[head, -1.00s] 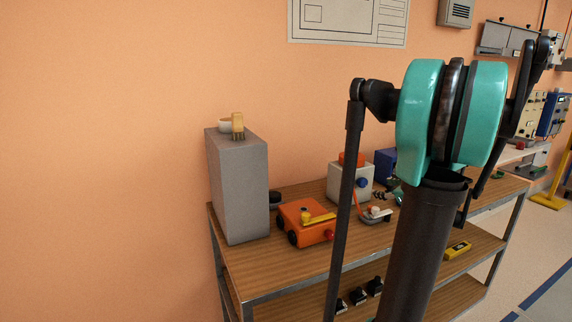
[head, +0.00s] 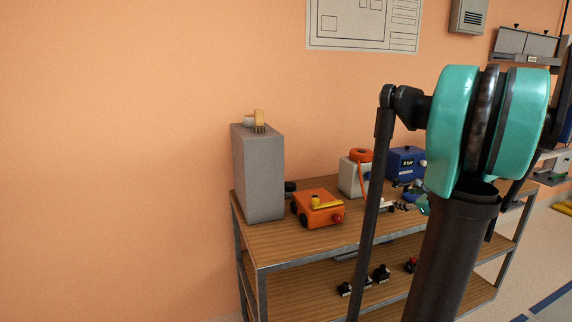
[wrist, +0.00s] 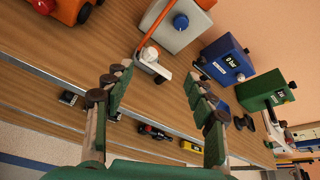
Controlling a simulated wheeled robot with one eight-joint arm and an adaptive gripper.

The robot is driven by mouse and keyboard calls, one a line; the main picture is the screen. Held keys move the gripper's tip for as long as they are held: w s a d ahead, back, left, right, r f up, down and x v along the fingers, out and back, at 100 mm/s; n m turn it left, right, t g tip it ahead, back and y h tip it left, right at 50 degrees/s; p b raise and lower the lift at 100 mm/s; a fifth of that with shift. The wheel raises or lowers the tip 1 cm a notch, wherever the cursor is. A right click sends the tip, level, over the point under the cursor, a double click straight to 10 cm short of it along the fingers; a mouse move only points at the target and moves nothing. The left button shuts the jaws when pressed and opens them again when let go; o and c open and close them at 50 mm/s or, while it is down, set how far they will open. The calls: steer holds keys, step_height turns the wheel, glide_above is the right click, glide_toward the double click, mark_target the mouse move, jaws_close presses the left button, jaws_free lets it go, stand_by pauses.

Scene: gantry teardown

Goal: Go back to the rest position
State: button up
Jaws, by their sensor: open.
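My gripper (wrist: 158,112) shows in the wrist view with its two green-and-grey fingers spread wide apart. It is open, with nothing held between the fingertips. It faces a wooden shelf bench (head: 290,242), whose front edge crosses behind the fingers. In the head view my dark arm with turquoise joint covers stands in front of the bench at the right. The gripper itself cannot be made out in the head view.
On the bench top stand a tall grey box (head: 260,175), an orange wheeled device (head: 318,214), a white box with a blue knob (wrist: 180,22) and a blue unit (wrist: 229,62). A green unit (wrist: 262,92) stands farther along. Small black items (head: 381,273) lie on the lower shelf.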

steer(key=s+a+f+n+g, duration=0.3)
steer(key=s+a+f+n, duration=0.3)
steer(key=a, duration=0.4)
steer(key=s+a+f+n+g, duration=0.3)
steer(key=s+a+f+n, duration=0.2)
steer(key=a+n, duration=0.4)
steer(key=s+a+f+n+g+h, duration=0.1)
steer(key=s+f+n, duration=0.3)
steer(key=s+n, duration=0.2)
steer(key=s+a+f+n+g+h, duration=0.1)
steer(key=s+a+f+n+g, duration=0.1)
steer(key=s+f+n, duration=0.2)
steer(key=s+n, duration=0.2)
steer(key=s, duration=0.2)
steer(key=shift+s+n+h, duration=0.3)
steer(key=shift+s+n, duration=0.1)
steer(key=shift+r, duration=0.1)
